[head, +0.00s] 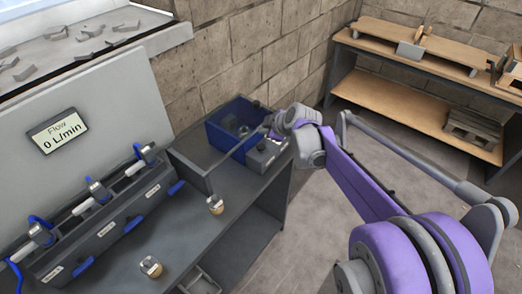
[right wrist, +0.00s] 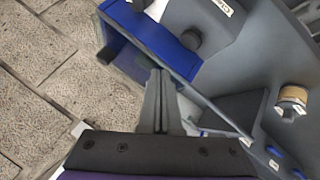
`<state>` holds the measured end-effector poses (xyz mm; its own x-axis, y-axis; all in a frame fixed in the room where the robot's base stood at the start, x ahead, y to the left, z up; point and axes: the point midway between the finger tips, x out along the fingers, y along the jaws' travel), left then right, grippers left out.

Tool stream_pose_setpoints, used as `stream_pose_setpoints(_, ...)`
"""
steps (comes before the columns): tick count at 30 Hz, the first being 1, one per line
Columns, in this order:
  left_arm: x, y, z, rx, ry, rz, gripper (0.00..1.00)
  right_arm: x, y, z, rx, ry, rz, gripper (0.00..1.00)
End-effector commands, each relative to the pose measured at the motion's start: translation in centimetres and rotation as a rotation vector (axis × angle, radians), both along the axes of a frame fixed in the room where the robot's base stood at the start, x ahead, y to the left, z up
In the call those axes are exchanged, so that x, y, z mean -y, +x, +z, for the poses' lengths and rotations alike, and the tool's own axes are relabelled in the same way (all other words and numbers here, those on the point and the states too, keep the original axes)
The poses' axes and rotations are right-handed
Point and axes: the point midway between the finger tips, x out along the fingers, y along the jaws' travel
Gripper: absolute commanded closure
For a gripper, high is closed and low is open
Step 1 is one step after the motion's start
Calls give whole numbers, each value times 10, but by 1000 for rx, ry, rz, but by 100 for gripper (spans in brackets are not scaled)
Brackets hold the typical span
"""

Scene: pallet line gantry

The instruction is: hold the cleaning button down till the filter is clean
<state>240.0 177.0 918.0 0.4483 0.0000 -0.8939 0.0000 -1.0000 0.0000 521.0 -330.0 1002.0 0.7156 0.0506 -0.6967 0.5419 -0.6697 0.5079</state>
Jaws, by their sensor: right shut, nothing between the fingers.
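My right gripper (head: 268,128) is shut and empty, with its arm coming in from the right. In the right wrist view its closed fingers (right wrist: 160,80) point at the rim of a blue bin. A grey box (head: 268,157) with a white label stands beside the bin; the partly cut-off label (right wrist: 224,8) seems to begin with "Cl". A dark round knob (right wrist: 190,40), possibly the cleaning button, is on this box, apart from the fingertips. I cannot tell which thing is the filter or how clean it is. My left gripper is not in view.
The blue bin (head: 214,136) sits at the bench's back corner by the block wall. A flow display (head: 58,132) reads 0 L/min above a row of blue-handled valves (head: 100,190). A wooden shelf (head: 430,50) stands behind.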

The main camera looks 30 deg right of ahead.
Motion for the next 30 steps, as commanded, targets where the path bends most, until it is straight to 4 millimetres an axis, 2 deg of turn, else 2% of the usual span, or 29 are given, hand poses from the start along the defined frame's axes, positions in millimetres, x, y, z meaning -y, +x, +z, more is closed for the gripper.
stream_pose_setpoints(1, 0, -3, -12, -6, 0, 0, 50, 0, -1, -14, -3, 0, 0, 100)
stream_pose_setpoints(3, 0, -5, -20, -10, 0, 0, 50, 0, -1, -23, -2, 0, 1, 100)
stream_pose_setpoints(9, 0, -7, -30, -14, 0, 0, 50, 0, 0, -41, -1, 0, 1, 100)
stream_pose_setpoints(30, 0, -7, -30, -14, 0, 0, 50, 0, 0, -42, 0, 1, -1, 100)
